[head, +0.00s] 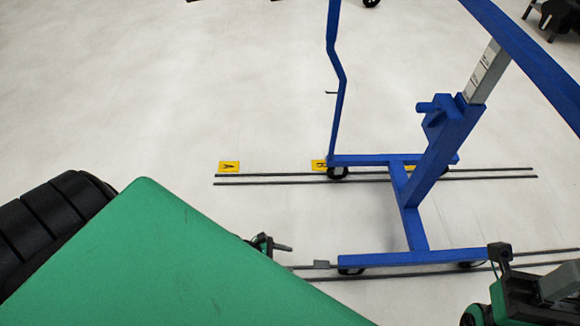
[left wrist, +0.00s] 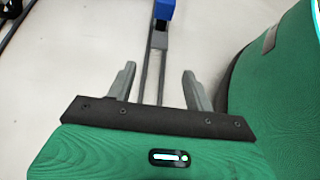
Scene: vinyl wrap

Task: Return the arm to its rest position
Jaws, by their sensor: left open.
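My left gripper (head: 283,247) shows only in part in the head view, past the edge of a large green part of my body that hides the rest of its arm. In the left wrist view my left gripper (left wrist: 160,82) has its two grey fingers wide apart with nothing between them. Pale floor and dark floor rails lie beyond the fingers. Part of my right arm shows at the lower right corner of the head view; its fingers cannot be made out.
A blue wheeled frame (head: 408,215) stands on the floor ahead and to the right, across dark floor rails (head: 270,176). A yellow floor marker (head: 229,167) lies at its left. The pale floor (head: 150,80) at the left and back is clear.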

